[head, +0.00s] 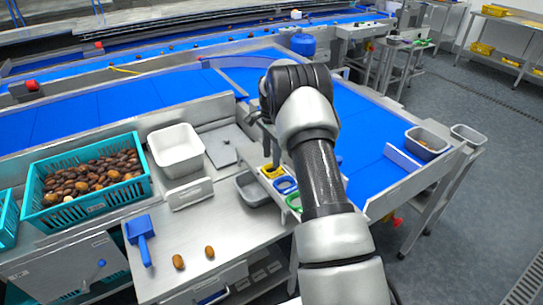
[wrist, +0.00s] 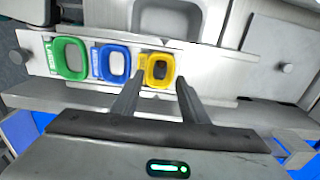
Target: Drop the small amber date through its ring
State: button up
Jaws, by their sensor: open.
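My gripper (wrist: 159,82) is open, its two fingers apart just in front of the yellow ring (wrist: 167,83) in the wrist view. The yellow ring is at the right end of a row with a blue ring (wrist: 98,64) and a green ring (wrist: 57,62). In the head view, the yellow ring (head: 272,171) sits under my arm, which partly hides the row. Two amber-brown dates, a larger one (head: 178,262) and a smaller one (head: 209,252), lie on the steel table.
A teal crate of dates (head: 50,212), a white tub (head: 160,135) and a blue scoop (head: 140,232) stand on the left of the table. A grey tub (head: 244,188) sits beside the rings. Blue conveyors (head: 110,95) run behind. The table's front middle is mostly clear.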

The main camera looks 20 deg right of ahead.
jog(key=shift+r+p, duration=1.25)
jog(key=shift+r, duration=1.4)
jog(key=s+a+r+n+t, duration=0.1)
jog(key=s+a+r+n, duration=0.15)
jog(key=s+r, duration=0.4)
jog(key=s+a+r+n+t+p, duration=0.1)
jog(key=s+a+r+n, duration=0.15)
jog(key=r, duration=0.75)
jog(key=s+a+r+n+t, duration=0.1)
jog(key=s+a+r+n, duration=0.15)
jog(key=s+r, duration=0.45)
jog(key=s+a+r+n+t, duration=0.1)
jog(key=s+a+r+n, duration=0.1)
jog(key=s, duration=0.9)
jog(key=s+a+r+n+t, duration=0.1)
jog(key=s+a+r+n, duration=0.1)
jog(key=s+n, duration=0.4)
jog(key=s+a+p, duration=0.1)
jog(key=s, duration=0.4)
jog(key=shift+s+a+t, duration=0.3)
jog(key=shift+s+a, duration=0.05)
jog(key=shift+a, duration=0.05)
